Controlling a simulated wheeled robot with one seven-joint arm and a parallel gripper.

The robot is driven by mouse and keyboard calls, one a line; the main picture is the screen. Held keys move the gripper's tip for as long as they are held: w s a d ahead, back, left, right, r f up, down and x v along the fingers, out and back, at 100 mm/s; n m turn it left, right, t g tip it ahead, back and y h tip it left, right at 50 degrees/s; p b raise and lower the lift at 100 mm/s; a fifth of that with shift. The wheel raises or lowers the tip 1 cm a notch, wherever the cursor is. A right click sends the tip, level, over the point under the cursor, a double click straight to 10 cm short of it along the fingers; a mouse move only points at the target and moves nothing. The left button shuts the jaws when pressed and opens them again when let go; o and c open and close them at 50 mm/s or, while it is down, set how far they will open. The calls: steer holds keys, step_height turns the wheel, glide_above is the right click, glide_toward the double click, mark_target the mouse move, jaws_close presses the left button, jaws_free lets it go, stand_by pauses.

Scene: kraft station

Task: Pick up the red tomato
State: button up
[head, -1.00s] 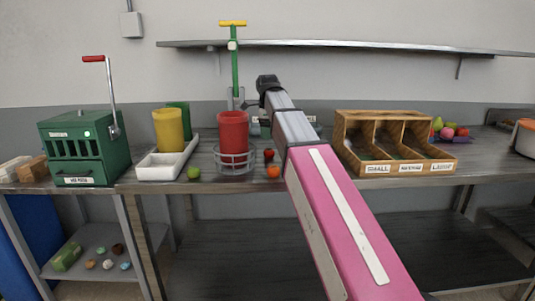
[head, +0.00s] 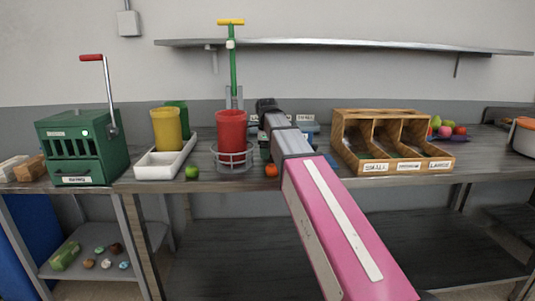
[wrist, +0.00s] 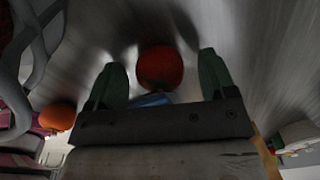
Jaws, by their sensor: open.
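The red tomato (wrist: 160,68) lies on the grey table in the wrist view, round and dark red. My gripper (wrist: 160,60) is open, with one green finger to the left of the tomato and one to the right. The tomato sits between the fingertips, with a gap visible on each side. I cannot tell how far the fingertips are above the table. In the head view, my pink and grey arm (head: 318,195) reaches over the table, and the tomato is hidden there.
An orange fruit (head: 271,170) lies near the table's front edge; it also shows in the wrist view (wrist: 57,117). A wire ring holder (head: 234,162) with a red cup (head: 231,130) stands left of my arm. A wooden sorting box (head: 398,168) stands right. A green fruit (head: 192,172) lies left.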

steer(key=shift+c, duration=0.2)
steer(key=c, duration=1)
steer(key=shift+o, duration=0.2)
steer(key=shift+r, duration=0.1)
